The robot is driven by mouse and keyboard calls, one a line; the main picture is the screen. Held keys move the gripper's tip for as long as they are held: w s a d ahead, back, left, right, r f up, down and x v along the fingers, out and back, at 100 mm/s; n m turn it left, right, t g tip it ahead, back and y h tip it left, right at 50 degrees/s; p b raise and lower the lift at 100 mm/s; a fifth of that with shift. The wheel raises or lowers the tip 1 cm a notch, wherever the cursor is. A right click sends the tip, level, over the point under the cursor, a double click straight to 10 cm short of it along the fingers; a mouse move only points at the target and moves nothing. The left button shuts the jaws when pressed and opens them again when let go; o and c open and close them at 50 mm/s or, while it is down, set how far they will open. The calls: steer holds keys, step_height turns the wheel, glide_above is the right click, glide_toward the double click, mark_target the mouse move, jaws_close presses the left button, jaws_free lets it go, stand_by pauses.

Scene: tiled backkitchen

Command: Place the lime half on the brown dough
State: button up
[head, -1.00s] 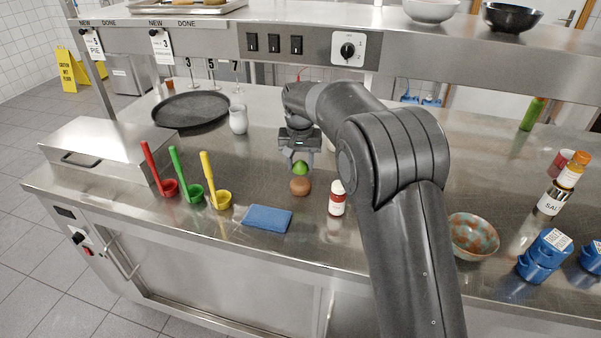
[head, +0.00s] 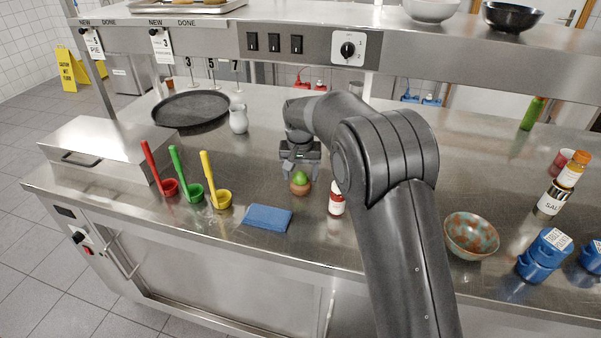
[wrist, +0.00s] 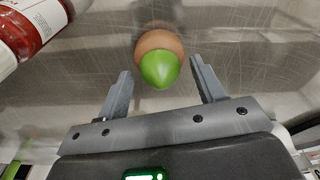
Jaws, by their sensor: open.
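The lime half (head: 300,177) is green and rests on top of the brown dough (head: 300,189), a round lump on the steel counter. In the wrist view the lime half (wrist: 160,69) covers the front part of the dough (wrist: 157,41). My gripper (head: 300,172) is open just behind and above them in the head view. In the wrist view my gripper's two fingers (wrist: 160,82) stand apart on either side of the lime half, with a gap on both sides and nothing between them touching.
A red-labelled bottle (head: 336,198) stands close to the right of the dough. A blue cloth (head: 267,217) lies in front left. Red, green and yellow ladles (head: 222,199) stand further left. A patterned bowl (head: 471,236) is at right. Counter behind my gripper is mostly clear.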

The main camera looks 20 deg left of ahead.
mark_target(300, 179)
step_height(300, 179, up, 12)
steer(key=s, duration=0.1)
steer(key=s+d+r, duration=0.3)
steer(key=d+r, duration=0.1)
steer(key=d, duration=0.2)
steer(key=s+d+r, duration=0.3)
steer(key=d, duration=0.4)
steer(key=s+d+r+m+t, duration=0.2)
steer(key=s+d+t, duration=0.1)
steer(key=s+d, duration=1.4)
steer(key=s+d+f, duration=0.2)
steer(key=s+f, duration=0.1)
steer(key=s, duration=0.2)
steer(key=s+d+f+t, duration=0.1)
steer(key=s+d+f, duration=0.2)
steer(key=s, duration=0.2)
steer(key=shift+s+m, duration=0.3)
steer(key=shift+s, duration=0.1)
